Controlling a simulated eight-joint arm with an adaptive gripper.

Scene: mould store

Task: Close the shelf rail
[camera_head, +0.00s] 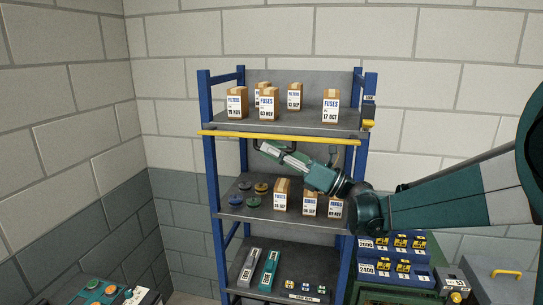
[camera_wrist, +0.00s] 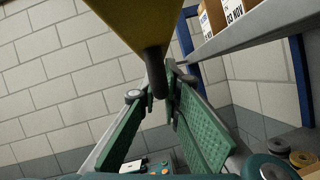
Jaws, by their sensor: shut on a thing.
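The yellow shelf rail (camera_head: 280,137) runs along the front of the upper shelf (camera_head: 300,119), level with or just below its front edge. In the wrist view the rail (camera_wrist: 135,22) fills the top centre, with a dark handle (camera_wrist: 156,72) hanging down from it. My gripper (camera_head: 262,148) is under the rail, left of its middle. In the wrist view my gripper's green fingers (camera_wrist: 160,88) are on either side of the dark handle, shut on it. A dark lock (camera_head: 369,108) with a yellow part sits on the right front post.
Boxes of fuses and filters (camera_head: 267,102) stand on the upper shelf. The middle shelf holds more boxes (camera_head: 281,193) and several round discs (camera_head: 261,188), below my gripper. Blue bins (camera_head: 398,268) stand at the lower right. A bench with coloured knobs (camera_head: 95,290) is at the lower left.

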